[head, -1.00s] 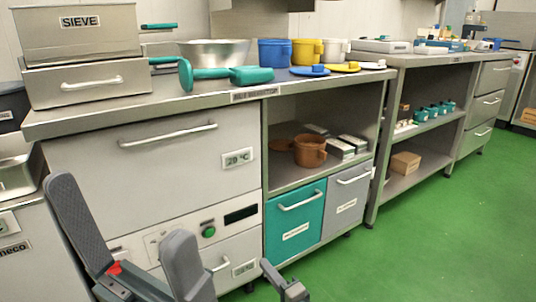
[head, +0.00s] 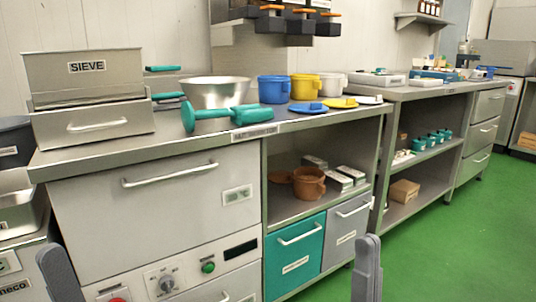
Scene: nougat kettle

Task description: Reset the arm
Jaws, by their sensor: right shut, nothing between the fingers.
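My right gripper (head: 367,245) stands at the bottom of the head view, right of centre. Its grey fingers are together with nothing between them, in front of the lower cabinets. Part of my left gripper (head: 60,273) shows as a grey finger at the bottom left edge. The rest of it is cut off, so I cannot tell whether it is open. Neither gripper visibly touches anything.
The steel counter (head: 105,158) carries a sieve box (head: 85,78), a metal bowl (head: 215,93), a blue pot (head: 273,90) and a yellow pot (head: 305,88). A brown pot (head: 308,184) sits on the shelf below. Green floor (head: 440,235) is clear at the right.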

